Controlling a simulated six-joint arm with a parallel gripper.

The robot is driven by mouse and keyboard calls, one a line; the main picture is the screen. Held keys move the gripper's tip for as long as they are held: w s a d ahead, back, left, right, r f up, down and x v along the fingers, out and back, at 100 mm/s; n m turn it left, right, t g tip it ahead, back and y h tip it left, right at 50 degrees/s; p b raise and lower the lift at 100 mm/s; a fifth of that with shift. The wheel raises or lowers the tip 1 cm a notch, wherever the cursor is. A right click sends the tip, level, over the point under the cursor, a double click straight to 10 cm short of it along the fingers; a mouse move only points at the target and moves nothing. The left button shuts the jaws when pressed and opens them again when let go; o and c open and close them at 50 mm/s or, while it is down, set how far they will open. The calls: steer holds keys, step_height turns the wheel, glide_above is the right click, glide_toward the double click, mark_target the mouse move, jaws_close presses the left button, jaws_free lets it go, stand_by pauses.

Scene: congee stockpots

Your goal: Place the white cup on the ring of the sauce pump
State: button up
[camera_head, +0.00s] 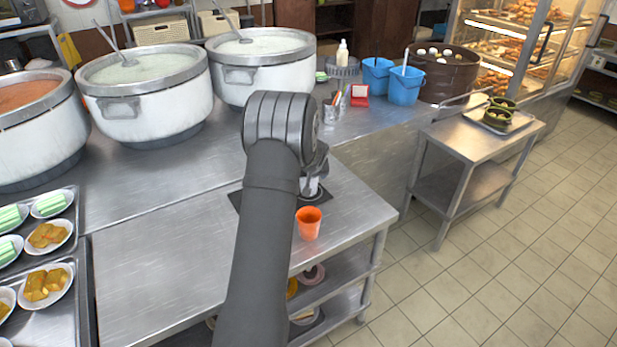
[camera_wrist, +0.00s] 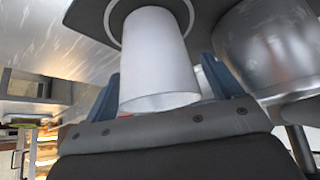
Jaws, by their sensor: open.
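The white cup (camera_wrist: 158,55) fills the middle of the wrist view. Its far end sits within a pale ring (camera_wrist: 112,22) on a dark plate (camera_wrist: 88,14), which I take as the sauce pump's ring and base. My gripper (camera_wrist: 165,85) is open, with one blue-grey finger on each side of the cup; I cannot tell whether either touches it. In the head view the white cup (camera_head: 310,186) shows partly below my wrist, over the dark plate (camera_head: 316,197). My arm hides most of the plate and the pump there.
An orange cup (camera_head: 308,222) stands close by on the steel counter (camera_head: 160,235). A shiny metal vessel (camera_wrist: 268,45) is beside the white cup. Large stockpots (camera_head: 148,98) line the back. Trays of small dishes (camera_head: 45,288) are at left. The counter's left middle is clear.

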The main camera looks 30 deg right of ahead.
steer(key=v, duration=1.2)
steer(key=x, duration=1.2)
steer(key=shift+w+f, duration=0.1)
steer(key=shift+f, duration=0.05)
step_height(320, 180, up, 2)
steer(key=shift+r, duration=0.45)
